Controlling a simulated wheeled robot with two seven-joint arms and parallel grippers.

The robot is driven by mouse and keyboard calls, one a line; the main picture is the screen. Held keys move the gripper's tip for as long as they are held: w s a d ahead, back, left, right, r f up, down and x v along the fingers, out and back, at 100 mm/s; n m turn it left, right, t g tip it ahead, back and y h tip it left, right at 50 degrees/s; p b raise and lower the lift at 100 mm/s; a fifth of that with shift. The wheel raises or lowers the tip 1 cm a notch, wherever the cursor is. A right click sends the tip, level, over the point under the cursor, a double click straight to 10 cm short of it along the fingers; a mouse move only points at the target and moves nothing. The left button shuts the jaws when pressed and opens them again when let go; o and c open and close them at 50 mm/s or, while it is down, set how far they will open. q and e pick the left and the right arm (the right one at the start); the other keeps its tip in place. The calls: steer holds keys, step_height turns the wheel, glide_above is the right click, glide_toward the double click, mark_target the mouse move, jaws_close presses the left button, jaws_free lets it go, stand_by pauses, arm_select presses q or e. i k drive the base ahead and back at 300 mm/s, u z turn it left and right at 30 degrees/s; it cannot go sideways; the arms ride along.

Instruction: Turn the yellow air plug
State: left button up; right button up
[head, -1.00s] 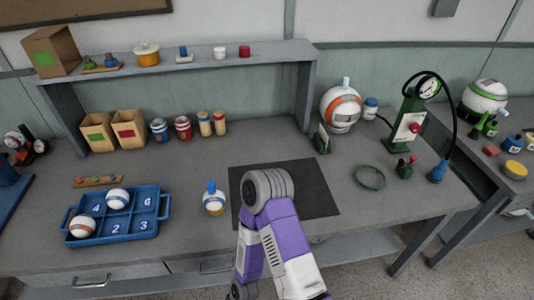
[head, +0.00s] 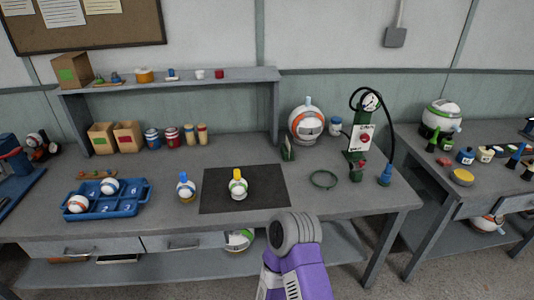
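The yellow air plug (head: 237,173) stands upright on top of a small white ball with green and orange marks (head: 238,187). The ball sits on the black mat (head: 272,190) on the workbench. One of my arms, purple and grey, comes in from the bottom edge to the right of and in front of the mat, apart from the ball. Neither gripper's fingertips show, so I cannot see what they hold.
A ball with a blue plug (head: 186,187) stands left of the mat. A blue numbered tray (head: 128,207) holds two balls at the left. A green ring (head: 324,180) and a green pump with gauge (head: 358,150) are at the right. A shelf (head: 170,88) spans the back.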

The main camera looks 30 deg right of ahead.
mark_target(237, 172)
steer(key=z, duration=0.8)
steer(key=i, duration=0.35)
steer(key=z, duration=0.05)
